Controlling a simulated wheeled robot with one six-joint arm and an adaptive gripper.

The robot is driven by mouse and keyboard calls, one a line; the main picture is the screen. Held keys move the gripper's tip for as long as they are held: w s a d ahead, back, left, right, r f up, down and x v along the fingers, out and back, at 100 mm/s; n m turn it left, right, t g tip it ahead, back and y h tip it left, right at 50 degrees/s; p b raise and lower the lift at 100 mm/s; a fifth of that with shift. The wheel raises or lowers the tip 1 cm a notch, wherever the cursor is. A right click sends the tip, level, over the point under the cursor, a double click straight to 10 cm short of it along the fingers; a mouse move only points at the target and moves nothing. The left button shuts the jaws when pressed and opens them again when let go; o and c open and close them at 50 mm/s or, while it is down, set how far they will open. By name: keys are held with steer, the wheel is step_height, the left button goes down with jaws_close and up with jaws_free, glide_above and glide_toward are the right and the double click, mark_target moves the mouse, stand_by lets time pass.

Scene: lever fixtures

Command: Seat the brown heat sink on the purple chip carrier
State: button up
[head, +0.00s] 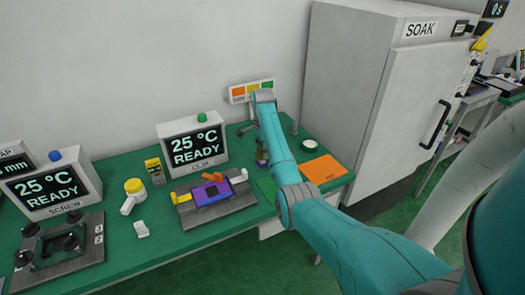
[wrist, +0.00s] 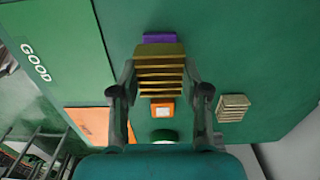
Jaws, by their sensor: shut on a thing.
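The purple chip carrier (head: 211,193) sits in a grey fixture under the CLIP display, with an orange part (head: 212,177) over its back edge. My gripper (head: 262,152) is to the right of the carrier, apart from it, above the bench; its fingers are small and partly hidden by my arm. In the wrist view my gripper (wrist: 161,95) is shut on the brown finned heat sink (wrist: 160,70), with one finger on each side. A purple piece (wrist: 160,38) shows past the heat sink's far edge; I cannot tell what it belongs to.
A second tan finned block (wrist: 233,107) lies right of my gripper. An orange mat (head: 323,169) and a green GOOD mat (head: 267,188) lie on the bench. A white round item (head: 310,144) is behind the orange mat. The CLIP display (head: 194,143) stands behind the fixture.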

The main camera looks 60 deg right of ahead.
steer(key=shift+f, duration=1.3)
stand_by(0.4)
steer(key=o, duration=1.7)
steer(key=shift+r, duration=3.5)
